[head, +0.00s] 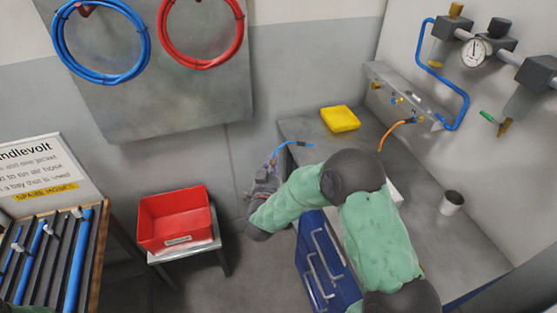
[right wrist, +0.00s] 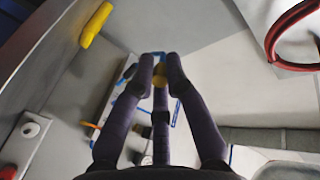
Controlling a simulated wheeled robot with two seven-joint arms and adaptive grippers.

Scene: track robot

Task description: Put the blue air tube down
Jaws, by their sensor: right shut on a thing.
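In the head view the blue air tube (head: 294,144) is a short, curved blue piece. It sticks out from the fingertips of my right gripper (head: 272,162) towards the bench. My right gripper is shut on it, held near the left edge of the grey workbench (head: 425,200). How much of the tube lies behind the fingers is hidden. My left gripper is not in view.
A red bin (head: 172,218) stands on a small stand left of the bench. A yellow block (head: 340,119), an orange tube (head: 396,131) and a cup (head: 452,202) are on the bench. A rack of blue tubes (head: 77,262) is at lower left. Hose coils hang on the wall.

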